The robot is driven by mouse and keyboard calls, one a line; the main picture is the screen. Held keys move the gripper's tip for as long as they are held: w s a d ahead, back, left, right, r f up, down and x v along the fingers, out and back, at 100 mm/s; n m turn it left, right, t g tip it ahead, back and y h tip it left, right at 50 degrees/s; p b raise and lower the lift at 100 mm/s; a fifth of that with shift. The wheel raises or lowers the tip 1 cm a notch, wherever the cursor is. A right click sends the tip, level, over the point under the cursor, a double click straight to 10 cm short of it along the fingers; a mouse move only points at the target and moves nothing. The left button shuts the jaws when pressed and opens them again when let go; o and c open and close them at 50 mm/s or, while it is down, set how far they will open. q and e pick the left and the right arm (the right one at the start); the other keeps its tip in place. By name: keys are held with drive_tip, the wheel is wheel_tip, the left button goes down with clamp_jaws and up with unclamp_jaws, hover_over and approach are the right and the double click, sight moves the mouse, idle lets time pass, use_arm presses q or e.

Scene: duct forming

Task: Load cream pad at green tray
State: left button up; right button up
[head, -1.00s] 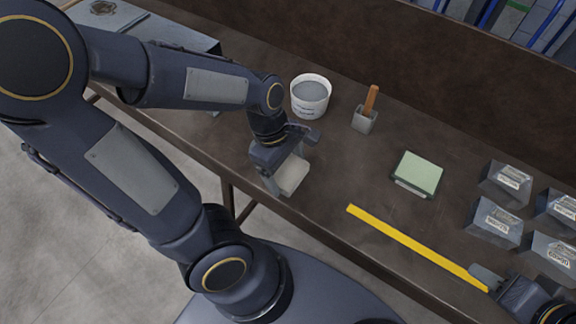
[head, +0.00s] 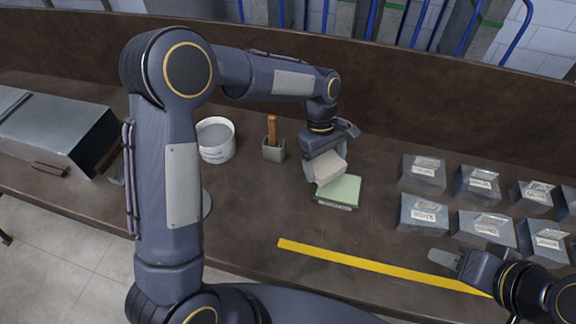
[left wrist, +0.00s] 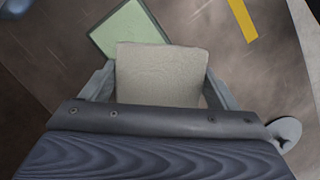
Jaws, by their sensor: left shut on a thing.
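The cream pad (head: 330,168) is held in my left gripper (head: 323,165), which is shut on it. In the left wrist view the pad (left wrist: 160,75) sits between the two fingers. The green tray (head: 338,191), a flat square with a pale green top and dark edge, lies on the bench just below and in front of the pad. In the left wrist view the tray (left wrist: 128,28) shows beyond the pad, which covers part of it. The pad appears above the tray; contact cannot be told. My right gripper (head: 455,260) is at the lower right, its fingers' gap unclear.
A white bucket (head: 215,140) and a grey holder with a wooden handle (head: 272,146) stand left of the tray. Several labelled metal duct pieces (head: 424,174) stand to the right. A yellow strip (head: 370,264) lies along the front. A metal box (head: 60,128) is at far left.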

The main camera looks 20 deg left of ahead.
sight(341, 160)
use_arm(q)
drive_tip(key=shift+m, duration=0.4)
drive_tip(key=d, duration=0.1)
drive_tip(key=w+d, duration=0.1)
drive_tip(key=d+f, duration=0.1)
drive_tip(key=shift+w+d, duration=0.3)
drive_tip(key=f+b, duration=0.1)
drive_tip(key=f, duration=0.1)
drive_tip(key=f+b, duration=0.3)
drive_tip(key=f, duration=0.1)
drive_tip(key=shift+w+d, duration=0.25)
drive_tip(key=shift+d, duration=0.15)
drive_tip(key=shift+f+b, duration=0.1)
drive_tip(key=shift+b, duration=0.2)
use_arm(e)
drive_tip(key=f, duration=0.4)
drive_tip(key=shift+w+d+f, duration=0.3)
drive_tip(key=shift+d, duration=0.05)
use_arm(q)
drive_tip(key=shift+f, duration=0.55)
use_arm(e)
drive_tip(key=shift+f, duration=0.25)
use_arm(q)
drive_tip(key=shift+r+p, duration=2.5)
drive_tip(key=shift+r, duration=1.1)
use_arm(e)
wheel_tip(341, 160, up, 6)
drive_tip(key=shift+f, duration=0.25)
use_arm(q)
drive_tip(key=shift+a+f, duration=0.1)
